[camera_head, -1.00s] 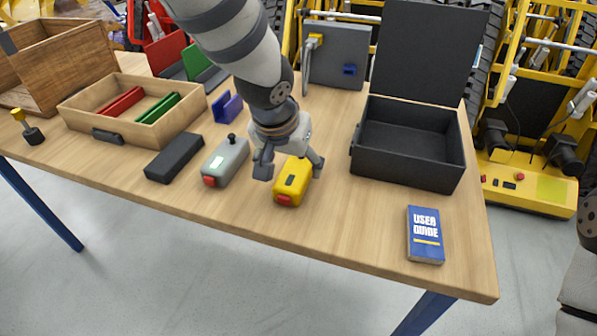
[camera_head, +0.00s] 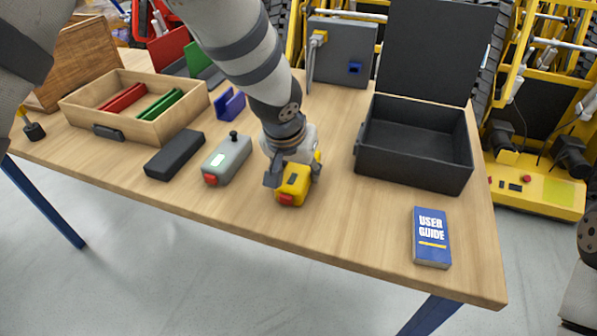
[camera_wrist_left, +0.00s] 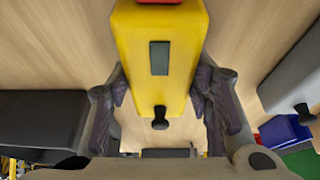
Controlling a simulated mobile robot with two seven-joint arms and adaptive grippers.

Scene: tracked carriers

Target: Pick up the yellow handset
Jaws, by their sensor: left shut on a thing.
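The yellow handset (camera_head: 293,188) with a red end lies on the table toward its front edge, right of a grey handset. My left gripper (camera_head: 292,180) comes down over it with one finger on each side and is shut on it. In the left wrist view the yellow handset (camera_wrist_left: 158,62) shows its dark screen and a black knob, and the fingers of my left gripper (camera_wrist_left: 160,95) press against its sides. I cannot tell whether it is clear of the table. My right gripper is not in view.
A grey handset (camera_head: 228,160) and a black block (camera_head: 175,154) lie to the left. A wooden tray (camera_head: 165,132) with red and green pieces stands behind them. An open black case (camera_head: 415,165) and a blue user guide (camera_head: 431,238) are to the right. The table front is clear.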

